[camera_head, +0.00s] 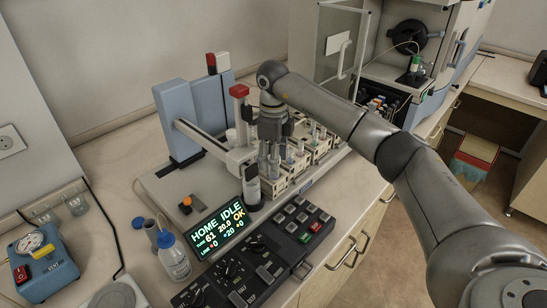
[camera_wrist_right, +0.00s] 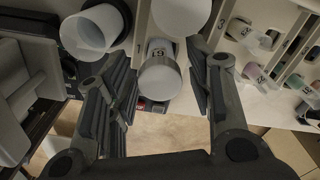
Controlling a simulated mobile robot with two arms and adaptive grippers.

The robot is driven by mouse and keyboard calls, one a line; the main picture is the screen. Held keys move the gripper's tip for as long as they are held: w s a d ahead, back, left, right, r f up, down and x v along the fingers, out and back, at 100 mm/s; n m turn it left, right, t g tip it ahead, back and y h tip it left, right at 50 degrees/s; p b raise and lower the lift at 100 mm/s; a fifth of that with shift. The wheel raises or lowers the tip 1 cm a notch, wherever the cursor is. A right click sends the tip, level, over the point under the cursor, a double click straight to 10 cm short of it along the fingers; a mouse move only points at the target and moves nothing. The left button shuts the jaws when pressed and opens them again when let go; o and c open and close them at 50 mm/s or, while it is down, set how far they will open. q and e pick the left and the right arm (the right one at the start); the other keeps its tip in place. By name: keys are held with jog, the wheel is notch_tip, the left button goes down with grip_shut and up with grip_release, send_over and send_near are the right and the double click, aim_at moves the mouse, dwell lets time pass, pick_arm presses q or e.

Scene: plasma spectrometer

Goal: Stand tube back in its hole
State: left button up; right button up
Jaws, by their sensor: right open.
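My right gripper (camera_head: 271,160) reaches down over the front-left end of the tube racks (camera_head: 318,150). In the right wrist view its two dark fingers (camera_wrist_right: 158,66) are open. Other labelled tubes (camera_wrist_right: 250,72) stand in the racks to the right. My left gripper is not in view.
The sampler's blue column (camera_head: 177,122) and red-topped arm (camera_head: 240,92) stand close left of my gripper. A white cup (camera_wrist_right: 90,32) sits near the left finger.

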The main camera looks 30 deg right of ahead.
jog(key=shift+r, duration=0.1)
jog(key=shift+r, duration=0.2)
notch_tip(320, 180, up, 12)
jog(key=b, duration=0.2)
jog(key=shift+w+f, duration=0.1)
